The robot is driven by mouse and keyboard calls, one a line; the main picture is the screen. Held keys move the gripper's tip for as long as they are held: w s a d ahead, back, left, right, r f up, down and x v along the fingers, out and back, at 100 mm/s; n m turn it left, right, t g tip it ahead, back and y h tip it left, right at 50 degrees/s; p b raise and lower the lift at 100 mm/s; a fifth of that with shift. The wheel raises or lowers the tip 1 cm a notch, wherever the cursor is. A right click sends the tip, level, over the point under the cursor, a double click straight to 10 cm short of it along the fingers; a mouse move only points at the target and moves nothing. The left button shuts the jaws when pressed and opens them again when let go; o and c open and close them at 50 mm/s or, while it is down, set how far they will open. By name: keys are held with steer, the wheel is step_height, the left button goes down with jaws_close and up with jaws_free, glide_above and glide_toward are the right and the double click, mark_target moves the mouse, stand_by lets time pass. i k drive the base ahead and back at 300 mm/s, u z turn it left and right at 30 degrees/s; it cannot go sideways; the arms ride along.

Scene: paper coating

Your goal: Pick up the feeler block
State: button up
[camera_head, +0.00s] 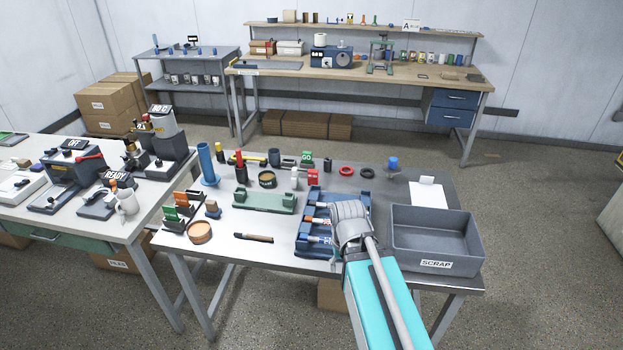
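My gripper (341,240) is over the right side of a blue rack (309,247) on the grey table. The arm and wrist cover part of the rack, and the fingertips are too small and hidden to show whether they are open or hold anything. Several marked rods or tools lie across the rack. I cannot tell for certain which thing is the feeler block. A small block with a dark blue-grey top and tan base (212,210) stands at the table's left, well apart from my gripper.
A grey scrap bin (436,267) stands close to the right of my arm. A green fixture (264,202) lies left of the rack. A round tan dish (199,232), a dark-handled tool (254,238) and a blue cylinder (207,164) are further left. Bare tabletop lies between them.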

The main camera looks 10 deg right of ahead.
mark_target(313, 175)
steer(key=z, duration=0.05)
steer(key=i, duration=1)
steer(key=u, duration=0.05)
